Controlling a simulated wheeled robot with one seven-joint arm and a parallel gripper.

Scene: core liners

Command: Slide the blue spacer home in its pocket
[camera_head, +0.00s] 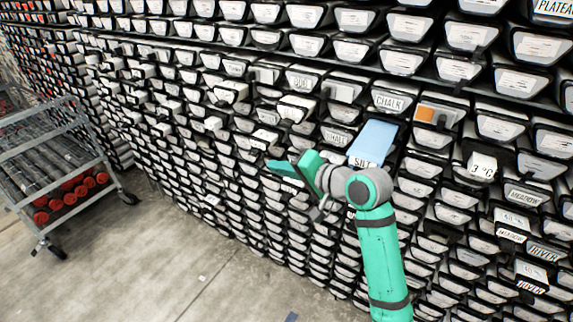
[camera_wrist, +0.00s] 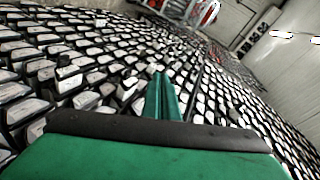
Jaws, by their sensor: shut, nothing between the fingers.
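The blue spacer (camera_head: 373,138) is a light blue block in the rack wall, right of centre in the head view. It seems to stand out from the slots around it, with a white SILT label at its lower front. How deep it sits in its pocket I cannot tell. My green gripper (camera_head: 281,168) is left of and a little below the spacer, apart from it, with its fingers pointing left. In the wrist view the fingers (camera_wrist: 162,95) are together and empty. The spacer is not visible in the wrist view.
A CHALK label (camera_head: 388,102) is above the spacer and a SHALE label (camera_head: 336,138) to its left. An orange-marked block (camera_head: 438,114) sits to the upper right. A grey cart (camera_head: 60,165) with red-ended tubes stands at far left. The concrete floor (camera_head: 150,270) is mostly clear.

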